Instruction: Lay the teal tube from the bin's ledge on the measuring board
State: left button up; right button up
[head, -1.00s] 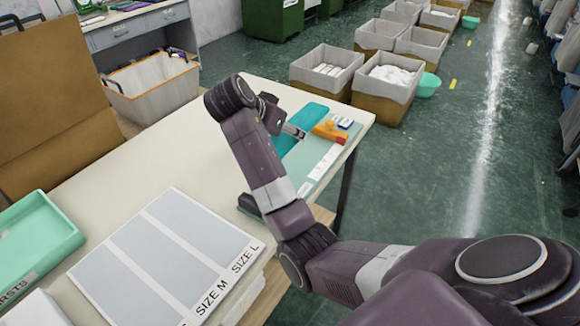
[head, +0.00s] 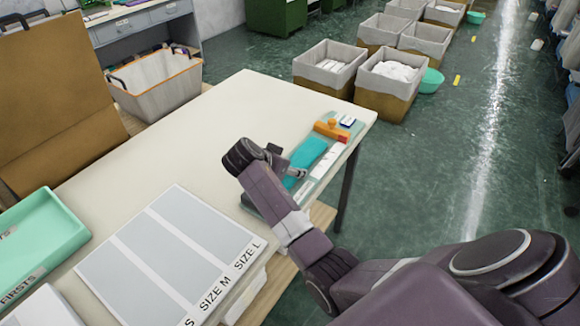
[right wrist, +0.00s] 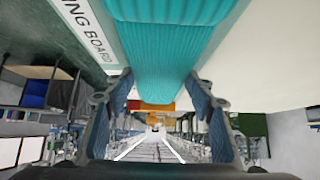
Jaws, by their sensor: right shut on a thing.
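The teal knitted tube (head: 308,154) lies lengthwise over the measuring board (head: 322,168) at the table's right end. I cannot tell whether it touches the board or hangs just above it. My right gripper (head: 297,173) is at the tube's near end. In the right wrist view the ribbed teal tube (right wrist: 160,40) runs between the two fingers of the right gripper (right wrist: 160,82), which is shut on it. The board's lettered strip (right wrist: 88,25) shows beside the tube there. My left gripper is not in view.
An orange and red object (head: 332,130) and a small blue and white item (head: 347,121) sit at the board's far end. A size chart (head: 165,260) and a green tray (head: 45,235) are at the left. The table's middle (head: 200,140) is clear.

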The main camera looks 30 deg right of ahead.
jog(key=o, duration=0.9)
jog(key=b+v, duration=0.1)
jog(key=v, duration=1.1)
jog(key=shift+r, duration=0.1)
